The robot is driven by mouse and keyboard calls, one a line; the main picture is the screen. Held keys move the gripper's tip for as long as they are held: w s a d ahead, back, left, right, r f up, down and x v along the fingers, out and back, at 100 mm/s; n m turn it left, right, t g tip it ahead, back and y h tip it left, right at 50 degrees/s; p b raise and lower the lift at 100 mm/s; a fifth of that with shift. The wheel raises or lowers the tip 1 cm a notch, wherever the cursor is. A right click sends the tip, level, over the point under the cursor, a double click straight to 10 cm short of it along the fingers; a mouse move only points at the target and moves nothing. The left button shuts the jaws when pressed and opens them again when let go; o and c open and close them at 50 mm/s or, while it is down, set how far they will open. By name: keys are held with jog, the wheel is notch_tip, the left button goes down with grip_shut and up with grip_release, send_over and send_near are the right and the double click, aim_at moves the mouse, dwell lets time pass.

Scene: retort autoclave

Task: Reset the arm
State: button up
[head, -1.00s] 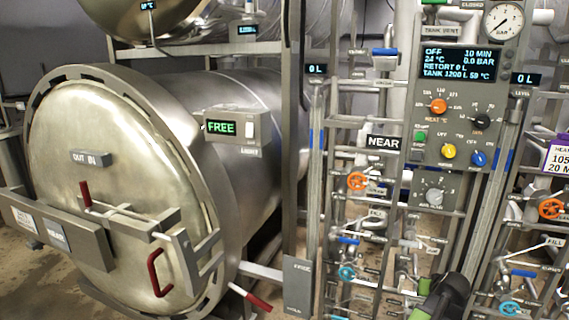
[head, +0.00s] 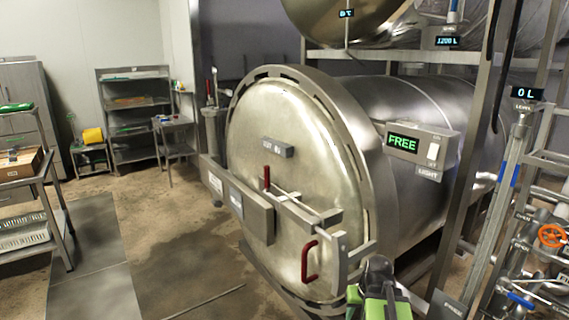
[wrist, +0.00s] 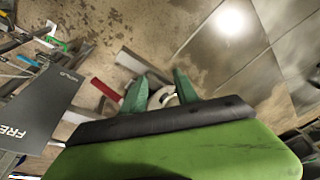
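My arm shows low in the head view as a black and green shape, in front of the lower right edge of the retort door (head: 290,190). In the wrist view my gripper (wrist: 160,84) has two green fingers standing apart, pointing away over the floor. A pale curved thing shows between and beyond them; I cannot tell what it is, and nothing is clearly held. The black and green body of the gripper fills the lower part of that view.
The door's red handle (head: 309,261) is close to my arm in the head view. Pipes with an orange valve wheel (head: 551,236) stand at right. A trolley (head: 45,200) and a shelf rack (head: 135,115) stand at left, with open floor (head: 160,240) between them and the retort.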

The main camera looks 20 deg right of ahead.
jog(key=a+r+n+g+p, duration=0.1)
jog(key=a+n+g, duration=0.1)
jog(key=a, duration=2.3)
jog(key=shift+a+r+n+g, duration=0.15)
jog(key=shift+n+g, duration=0.15)
jog(key=shift+n, duration=0.6)
